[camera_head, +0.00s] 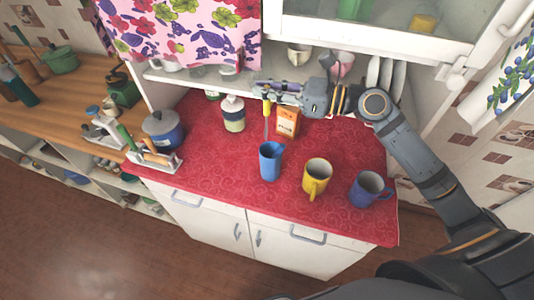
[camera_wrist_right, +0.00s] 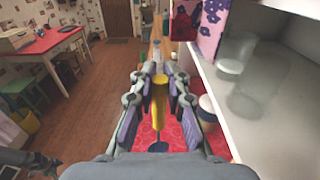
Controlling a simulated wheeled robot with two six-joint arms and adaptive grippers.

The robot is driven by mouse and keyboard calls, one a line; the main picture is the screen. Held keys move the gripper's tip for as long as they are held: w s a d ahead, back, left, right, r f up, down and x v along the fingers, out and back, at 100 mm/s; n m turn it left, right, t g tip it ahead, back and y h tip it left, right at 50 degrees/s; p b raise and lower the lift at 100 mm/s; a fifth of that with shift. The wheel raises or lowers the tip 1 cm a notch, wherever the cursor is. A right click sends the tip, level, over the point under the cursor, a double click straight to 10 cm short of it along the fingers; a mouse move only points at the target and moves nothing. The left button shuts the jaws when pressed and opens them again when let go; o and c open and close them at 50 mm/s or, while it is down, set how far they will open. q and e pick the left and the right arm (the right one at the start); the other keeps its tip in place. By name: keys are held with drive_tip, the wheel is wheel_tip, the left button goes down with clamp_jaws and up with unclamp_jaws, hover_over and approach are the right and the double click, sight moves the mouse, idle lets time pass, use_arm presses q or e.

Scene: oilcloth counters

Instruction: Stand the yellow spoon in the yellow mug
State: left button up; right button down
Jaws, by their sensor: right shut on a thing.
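My right gripper (camera_head: 266,93) is shut on the yellow handle of the spoon (camera_head: 267,108), over the back part of the red counter. The spoon hangs about upright, handle up, its thin grey lower part pointing down. In the head view its lower end shows just above the rim of a tall blue cup (camera_head: 270,164); it looks behind it. In the right wrist view the yellow handle (camera_wrist_right: 159,104) is between the fingers (camera_wrist_right: 160,82). The yellow mug (camera_head: 315,180) stands upright and empty-looking near the front edge, right of the blue cup and apart from the spoon.
A dark blue mug (camera_head: 367,189) stands right of the yellow mug. An orange box (camera_head: 287,122) and a lidded jar (camera_head: 233,114) stand behind. A blue pot (camera_head: 162,131) and a utensil rack (camera_head: 153,157) are at left. A shelf (camera_head: 200,77) runs along the back.

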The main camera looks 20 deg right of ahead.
sight(267, 117)
drive_tip(key=shift+r, duration=0.1)
drive_tip(key=shift+s+a+f, duration=0.2)
drive_tip(key=shift+s+f, duration=0.2)
drive_tip(key=shift+s, duration=0.2)
drive_tip(key=shift+s+a+f, duration=0.15)
drive_tip(key=shift+s+f, duration=0.2)
drive_tip(key=shift+s, duration=0.25)
wheel_tip(267, 117, down, 3)
drive_tip(key=shift+s+r, duration=0.1)
drive_tip(key=shift+w+d+f, duration=0.1)
drive_tip(key=shift+w+f, duration=0.2)
drive_tip(key=shift+f, duration=0.3)
drive_tip(key=shift+w+d+f, duration=0.1)
drive_tip(key=shift+w+f, duration=0.15)
drive_tip(key=shift+f, duration=0.35)
drive_tip(key=f, duration=0.3)
drive_tip(key=shift+s+a+f, duration=0.15)
drive_tip(key=shift+s+f, duration=0.05)
drive_tip(key=shift+f, duration=0.15)
drive_tip(key=c, duration=1.3)
unclamp_jaws()
use_arm(q)
drive_tip(key=shift+s+a, duration=0.25)
drive_tip(key=shift+s, duration=0.8)
